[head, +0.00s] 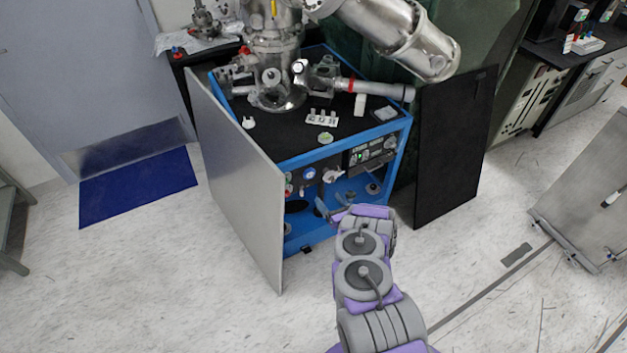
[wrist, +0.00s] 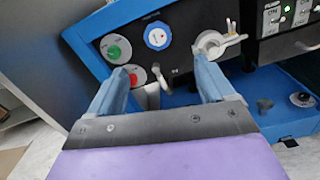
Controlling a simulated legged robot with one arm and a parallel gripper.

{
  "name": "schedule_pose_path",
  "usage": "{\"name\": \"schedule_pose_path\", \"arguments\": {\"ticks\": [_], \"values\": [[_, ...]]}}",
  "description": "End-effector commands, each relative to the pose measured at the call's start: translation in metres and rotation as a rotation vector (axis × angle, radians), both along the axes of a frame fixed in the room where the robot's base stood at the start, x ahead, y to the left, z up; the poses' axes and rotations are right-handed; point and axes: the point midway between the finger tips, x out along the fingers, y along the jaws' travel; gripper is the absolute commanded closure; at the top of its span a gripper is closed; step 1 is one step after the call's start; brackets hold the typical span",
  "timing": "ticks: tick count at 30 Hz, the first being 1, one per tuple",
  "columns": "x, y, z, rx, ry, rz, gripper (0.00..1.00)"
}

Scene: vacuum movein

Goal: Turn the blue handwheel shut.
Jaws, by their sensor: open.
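A round blue-rimmed disc with a white face and a red mark (wrist: 158,35) is on the blue-framed cart's front panel. It also shows in the head view (head: 309,173). It is the only round blue part I see on the panel; I cannot tell whether it is the handwheel or a gauge. My gripper (wrist: 160,66) is open and empty, its two blue-grey fingers pointing at the panel. The disc appears beyond and between the fingertips, with no contact visible. In the head view my gripper (head: 338,211) is low in front of the cart, partly hidden by my arm.
A pale handled valve (wrist: 216,43) is just beyond the right fingertip. Green (wrist: 117,50) and red (wrist: 137,76) round parts are near the left fingertip. A small lever (wrist: 161,78) shows between the fingers. A grey panel (head: 238,178) and a black panel (head: 452,150) flank the cart.

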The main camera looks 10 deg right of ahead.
Motion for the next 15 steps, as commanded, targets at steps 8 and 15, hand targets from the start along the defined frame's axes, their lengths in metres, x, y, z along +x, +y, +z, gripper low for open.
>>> {"name": "schedule_pose_path", "arguments": {"ticks": [8, 15], "values": [[0.054, 0.019, -0.001, 0.0, -0.006, 0.001, 0.18], [0.098, 0.031, -0.002, 0.0, -0.003, 0.0, 0.18]]}}
